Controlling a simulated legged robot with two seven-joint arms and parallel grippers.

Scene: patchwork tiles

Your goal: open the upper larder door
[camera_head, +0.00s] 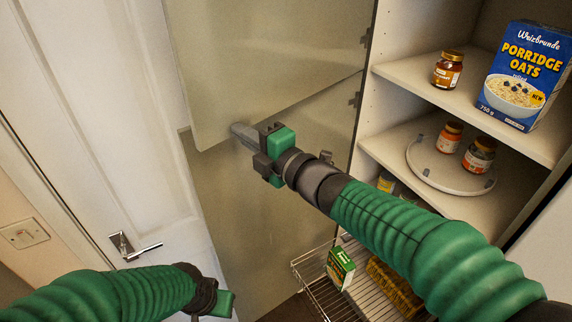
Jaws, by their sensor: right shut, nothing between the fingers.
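The upper larder door (265,55) is a pale greenish-beige panel, swung wide open to the left of the cabinet on hinges along its right edge. My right gripper (240,131) is shut and empty, at the lower edge of this door; whether it touches the panel I cannot tell. A lower door panel (240,220) stands open below it, partly behind my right arm. My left gripper (222,303) is low in the view near the bottom edge; its fingers are not clear.
Larder shelves (420,80) hold a porridge oats box (525,75), a jar (447,70) and a turntable (425,165) with jars. A wire basket (312,280) with packets sits below. A white room door (105,120) with a lever handle (135,250) stands left.

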